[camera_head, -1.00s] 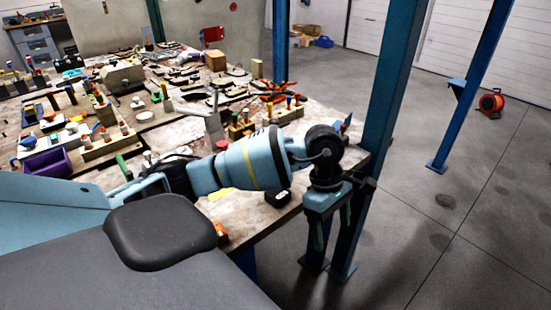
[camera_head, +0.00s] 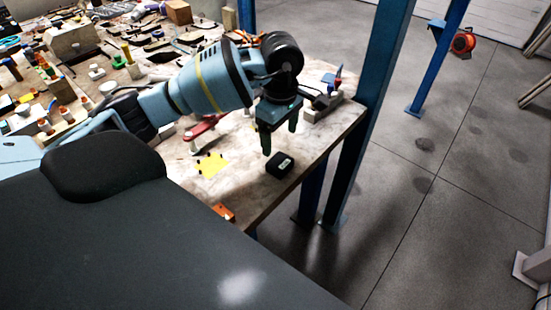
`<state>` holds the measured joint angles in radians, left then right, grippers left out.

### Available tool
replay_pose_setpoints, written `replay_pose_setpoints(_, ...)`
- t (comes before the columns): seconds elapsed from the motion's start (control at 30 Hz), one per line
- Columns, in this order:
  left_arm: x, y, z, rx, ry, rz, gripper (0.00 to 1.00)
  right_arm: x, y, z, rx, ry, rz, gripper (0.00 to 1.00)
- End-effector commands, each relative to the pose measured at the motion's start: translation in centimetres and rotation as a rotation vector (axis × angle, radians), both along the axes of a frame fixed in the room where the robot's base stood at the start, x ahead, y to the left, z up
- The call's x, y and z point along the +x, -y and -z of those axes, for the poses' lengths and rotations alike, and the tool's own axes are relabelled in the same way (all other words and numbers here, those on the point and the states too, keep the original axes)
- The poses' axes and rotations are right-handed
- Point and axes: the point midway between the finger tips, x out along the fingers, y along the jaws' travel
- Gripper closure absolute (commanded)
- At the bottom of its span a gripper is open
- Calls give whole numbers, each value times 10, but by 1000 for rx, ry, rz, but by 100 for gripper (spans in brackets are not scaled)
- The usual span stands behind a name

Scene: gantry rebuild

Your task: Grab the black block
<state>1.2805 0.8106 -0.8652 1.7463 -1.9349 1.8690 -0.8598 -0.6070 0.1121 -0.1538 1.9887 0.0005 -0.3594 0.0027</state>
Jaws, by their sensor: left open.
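The black block (camera_head: 280,165) lies on the wooden table (camera_head: 255,196) near its right front edge. It is small and dark, with a light mark on its top. My left gripper (camera_head: 279,150) hangs pointing down just above and behind the block in the picture. Its two green fingers are apart with nothing seen between them. The block's full top shows below the fingertips, and I cannot tell the exact height gap. My right gripper is not in view.
An orange piece (camera_head: 223,212) sits at the front edge. A blue post (camera_head: 372,110) stands close to the table's right edge. Many tools crowd the table's left and back.

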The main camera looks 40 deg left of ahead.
Motion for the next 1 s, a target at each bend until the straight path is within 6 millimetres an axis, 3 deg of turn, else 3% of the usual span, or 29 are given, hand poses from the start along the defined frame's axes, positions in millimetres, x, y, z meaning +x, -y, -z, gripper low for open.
replay_pose_setpoints(0.53, -1, 1, 30, -1, -1, 0, 20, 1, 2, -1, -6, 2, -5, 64)
replay_pose_setpoints(0.83, -2, 1, 69, -2, -1, -1, 20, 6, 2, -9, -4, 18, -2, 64)
replay_pose_setpoints(1.0, -2, 1, 78, -1, 1, 0, 20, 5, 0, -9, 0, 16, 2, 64)
